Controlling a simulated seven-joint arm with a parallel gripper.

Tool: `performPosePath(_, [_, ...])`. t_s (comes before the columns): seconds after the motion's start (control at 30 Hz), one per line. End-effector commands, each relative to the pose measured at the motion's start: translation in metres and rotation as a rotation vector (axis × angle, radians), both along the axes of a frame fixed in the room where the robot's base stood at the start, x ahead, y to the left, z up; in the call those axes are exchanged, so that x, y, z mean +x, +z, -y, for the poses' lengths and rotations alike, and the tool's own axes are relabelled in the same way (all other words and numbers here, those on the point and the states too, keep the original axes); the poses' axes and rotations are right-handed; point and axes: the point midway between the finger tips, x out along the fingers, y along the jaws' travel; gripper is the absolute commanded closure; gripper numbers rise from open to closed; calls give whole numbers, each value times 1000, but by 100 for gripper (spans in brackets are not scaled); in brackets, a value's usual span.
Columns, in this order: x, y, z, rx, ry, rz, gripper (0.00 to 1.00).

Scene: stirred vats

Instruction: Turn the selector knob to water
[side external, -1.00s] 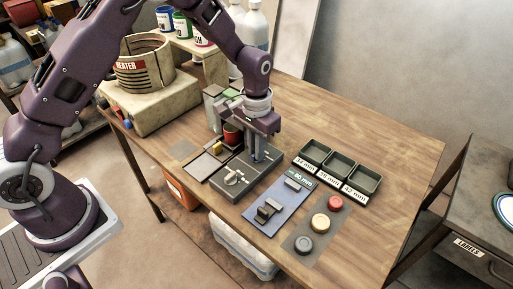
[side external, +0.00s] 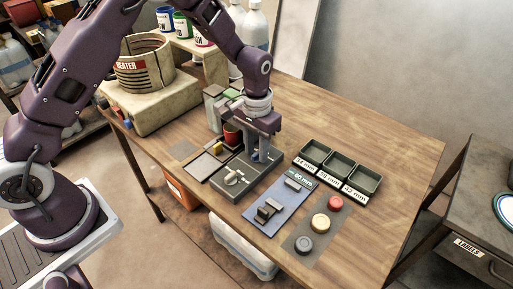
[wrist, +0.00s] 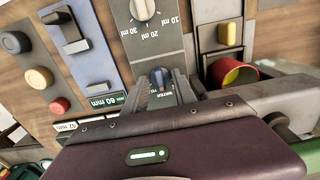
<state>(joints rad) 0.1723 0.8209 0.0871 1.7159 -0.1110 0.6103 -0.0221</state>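The selector knob (wrist: 160,77) is small, dark and blue-topped. In the wrist view it stands on the grey panel (wrist: 175,48), with small printed labels just below it that are too small to read surely. My gripper (wrist: 162,84) is down at the knob, with one finger on each side of it. The gap between the fingers is about as wide as the knob; I cannot tell whether they press on it. In the side external view my gripper (side external: 261,157) is low over the back part of the panel, and its fingers largely hide the knob.
A white dial (wrist: 143,10) marked in ml shares the panel. Beside it lie a blue plate with grey blocks (side external: 263,221) and several round buttons (side external: 320,223). A red cup (side external: 232,134) stands close behind the gripper. Dark trays (side external: 341,165) sit to the right; the table beyond is clear.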

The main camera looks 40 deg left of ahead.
Motion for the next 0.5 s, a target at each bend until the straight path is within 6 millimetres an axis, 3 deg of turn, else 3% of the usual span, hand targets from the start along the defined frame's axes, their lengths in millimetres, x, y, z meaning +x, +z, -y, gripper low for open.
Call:
performPosePath(0.17, [1,4,0,0,0,2,67])
performPosePath(0.5, [1,65,0,-1,0,3,67])
